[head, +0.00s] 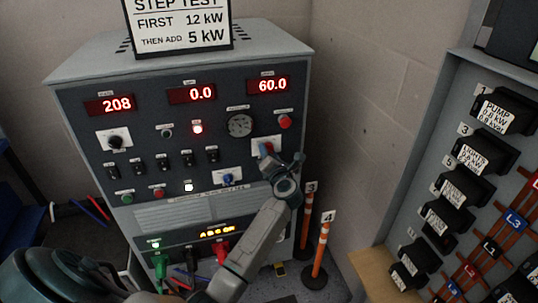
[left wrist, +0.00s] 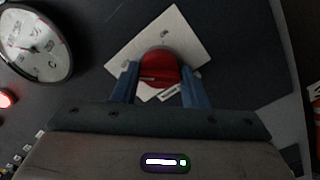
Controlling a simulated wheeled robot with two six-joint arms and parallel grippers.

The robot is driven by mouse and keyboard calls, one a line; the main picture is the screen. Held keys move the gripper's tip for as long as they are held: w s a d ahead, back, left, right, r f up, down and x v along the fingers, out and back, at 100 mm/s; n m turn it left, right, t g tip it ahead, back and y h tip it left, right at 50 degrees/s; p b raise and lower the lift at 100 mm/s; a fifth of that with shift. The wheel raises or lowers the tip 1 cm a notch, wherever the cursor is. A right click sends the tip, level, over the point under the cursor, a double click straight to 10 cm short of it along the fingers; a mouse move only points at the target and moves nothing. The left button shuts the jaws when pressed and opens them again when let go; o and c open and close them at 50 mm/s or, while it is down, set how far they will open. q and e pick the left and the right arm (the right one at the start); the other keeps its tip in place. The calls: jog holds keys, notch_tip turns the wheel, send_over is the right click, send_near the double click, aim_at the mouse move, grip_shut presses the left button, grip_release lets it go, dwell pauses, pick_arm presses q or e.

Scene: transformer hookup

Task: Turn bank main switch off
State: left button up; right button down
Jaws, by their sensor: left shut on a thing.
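A red rotary switch knob (head: 266,147) sits on a white plate at the right side of the load bank's front panel, below a red button. In the left wrist view the round red knob (left wrist: 160,68) shows on its white plate (left wrist: 185,32), which looks turned in the picture. My left gripper (head: 269,153) reaches the panel there. Its two blue fingers (left wrist: 160,84) are closed on the knob, one on each side. The lower part of the knob and a small label are partly hidden. My right gripper is not in view.
The load bank (head: 85,135) shows lit red displays reading 208, 0.0 and 60.0. A round gauge (head: 239,125) is left of the knob. Orange posts (head: 321,248) stand to the right, before a breaker panel (head: 440,120). Cables plug in below.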

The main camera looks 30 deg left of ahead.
pick_arm(q)
jog(key=shift+f, duration=0.1)
jog(key=o, duration=1)
jog(key=shift+c, duration=0.2)
jog(key=shift+d, duration=0.1)
jog(key=b+v, duration=0.2)
jog(key=v, duration=0.8)
jog(key=shift+s+d, duration=0.2)
jog(key=shift+s, duration=0.1)
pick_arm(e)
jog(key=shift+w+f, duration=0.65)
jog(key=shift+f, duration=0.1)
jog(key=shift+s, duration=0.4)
